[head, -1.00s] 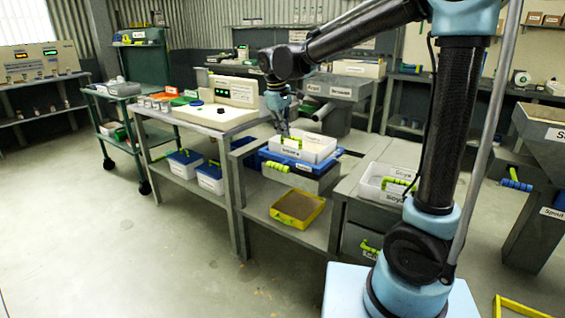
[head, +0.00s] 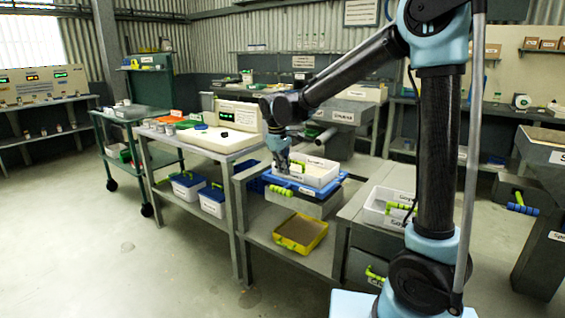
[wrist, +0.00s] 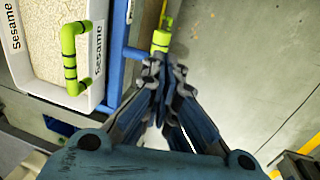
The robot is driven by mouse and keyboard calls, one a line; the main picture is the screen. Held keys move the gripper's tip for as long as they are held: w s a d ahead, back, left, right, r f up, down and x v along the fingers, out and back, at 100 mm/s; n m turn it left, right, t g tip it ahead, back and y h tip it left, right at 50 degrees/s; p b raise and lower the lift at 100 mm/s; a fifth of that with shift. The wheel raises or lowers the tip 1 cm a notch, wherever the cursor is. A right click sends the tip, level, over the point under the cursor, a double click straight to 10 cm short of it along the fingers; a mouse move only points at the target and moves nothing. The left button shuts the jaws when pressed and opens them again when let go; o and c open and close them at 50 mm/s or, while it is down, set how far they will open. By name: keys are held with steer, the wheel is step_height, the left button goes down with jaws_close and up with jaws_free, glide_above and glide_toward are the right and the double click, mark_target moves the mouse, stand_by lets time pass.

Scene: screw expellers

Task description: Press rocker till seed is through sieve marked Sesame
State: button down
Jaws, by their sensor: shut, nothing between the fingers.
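The white sieve tray marked Sesame (wrist: 92,82) is at the upper left of the wrist view, with pale seed (wrist: 55,40) lying in it and a green handle on its side. In the head view the white tray (head: 318,178) sits on a blue frame (head: 327,192), seemingly the rocker. A green grip bar (head: 281,190) is on the frame's near side; it also shows in the wrist view (wrist: 161,40). My gripper (wrist: 165,72) is shut and empty, its fingertips close to the green bar. Contact cannot be told. In the head view my gripper (head: 284,168) is beside the tray's left end.
A yellow-rimmed sieve (head: 300,232) lies on the lower shelf below the rocker. A second white tray (head: 385,208) stands to the right. A bench with a control box (head: 238,114) is on the left. The floor at front left is clear.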

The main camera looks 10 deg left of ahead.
mark_target(285, 194)
steer(key=f, duration=0.2)
steer(key=w+f, duration=0.1)
steer(key=f, duration=0.5)
steer(key=shift+w+d, duration=0.25)
steer(key=shift+d, duration=0.1)
steer(key=shift+t+h, duration=0.3)
steer(key=shift+t, duration=0.4)
steer(key=f, duration=0.4)
steer(key=shift+s+a+f, duration=0.1)
steer(key=shift+s+a, duration=0.05)
steer(key=shift+s, duration=0.05)
steer(key=shift+f, duration=0.25)
steer(key=shift+s, duration=0.55)
steer(key=shift+w+f, duration=0.1)
steer(key=shift+w, duration=0.05)
